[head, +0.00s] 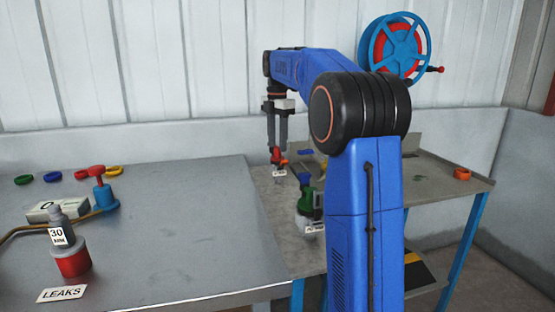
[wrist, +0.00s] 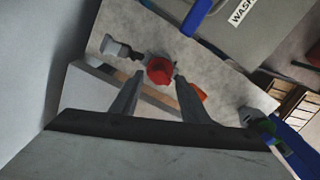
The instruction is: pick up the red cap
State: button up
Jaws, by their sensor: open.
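The red cap (wrist: 159,70) shows in the wrist view as a round red top on a small grey fitting. In the head view a red piece (head: 276,155), likely the same cap, is just below the fingertips. My gripper (head: 277,147) points down over it with its fingers apart. In the wrist view my gripper (wrist: 159,80) has one finger on each side of the cap, with a gap showing on the left. I cannot tell whether the right finger touches it. The lower part of the cap is hidden from above.
A green-and-grey fitting (head: 308,205) stands close by on the lower bench. An orange part (wrist: 201,94) lies beside the right finger. The left table (head: 190,215) holds a red-based 30 MM weight (head: 72,262) and a blue valve with a red handle (head: 104,195).

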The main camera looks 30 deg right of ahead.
aim_at(278, 148)
jog(key=shift+d+f, duration=0.1)
jog(key=shift+f, duration=1.45)
grip_shut()
